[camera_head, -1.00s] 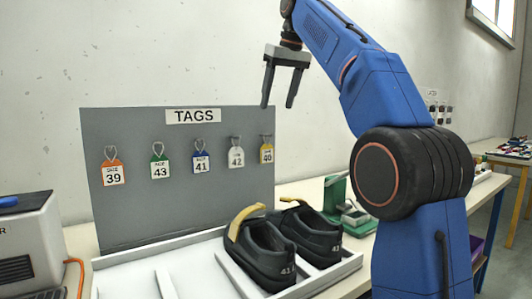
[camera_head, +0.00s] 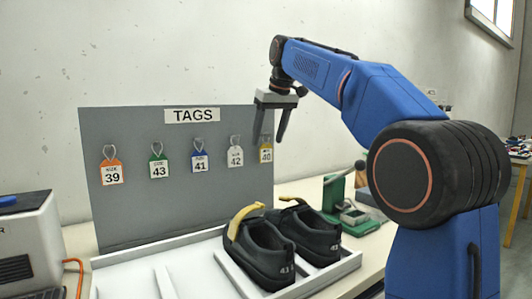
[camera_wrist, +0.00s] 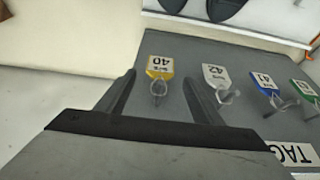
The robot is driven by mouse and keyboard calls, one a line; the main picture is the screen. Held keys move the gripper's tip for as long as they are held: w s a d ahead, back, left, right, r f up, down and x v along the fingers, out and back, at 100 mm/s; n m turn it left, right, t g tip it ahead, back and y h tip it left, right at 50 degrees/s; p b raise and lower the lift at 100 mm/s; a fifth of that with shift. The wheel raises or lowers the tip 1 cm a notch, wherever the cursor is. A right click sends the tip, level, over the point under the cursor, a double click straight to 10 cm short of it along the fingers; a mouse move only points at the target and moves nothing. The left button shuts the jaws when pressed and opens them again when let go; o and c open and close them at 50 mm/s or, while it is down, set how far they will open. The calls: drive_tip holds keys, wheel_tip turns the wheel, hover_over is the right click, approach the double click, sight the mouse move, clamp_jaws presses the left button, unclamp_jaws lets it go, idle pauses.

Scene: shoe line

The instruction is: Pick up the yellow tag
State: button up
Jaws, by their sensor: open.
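The yellow tag (camera_head: 266,151), marked 40, hangs at the right end of the row on the grey tag board (camera_head: 120,215). In the head view my gripper (camera_head: 269,138) is in front of it and partly covers it. In the wrist view the yellow tag (camera_wrist: 160,67) appears upside down, with its loop between and beyond the two fingers of my gripper (camera_wrist: 158,84). The gripper is open and empty, and I see no contact with the tag.
The white tag (camera_head: 235,152) hangs just left of the yellow one, with blue, green and orange tags further left. Black shoes (camera_head: 262,262) stand in a white tray (camera_head: 130,270) below. A green device (camera_head: 335,195) stands to the right.

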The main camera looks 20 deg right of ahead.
sight(266, 146)
drive_tip(key=shift+x, duration=2.25)
drive_tip(key=c, duration=1.1)
drive_tip(key=shift+r, duration=0.1)
drive_tip(key=shift+r, duration=0.75)
drive_tip(key=s+d, duration=0.2)
drive_tip(key=s, duration=0.3)
drive_tip(key=s+d, duration=0.1)
drive_tip(key=s, duration=0.5)
drive_tip(key=s+d, duration=0.2)
drive_tip(key=s, duration=0.4)
drive_tip(key=shift+d+f, duration=0.1)
drive_tip(key=shift+d, duration=0.2)
drive_tip(key=shift+a, duration=0.15)
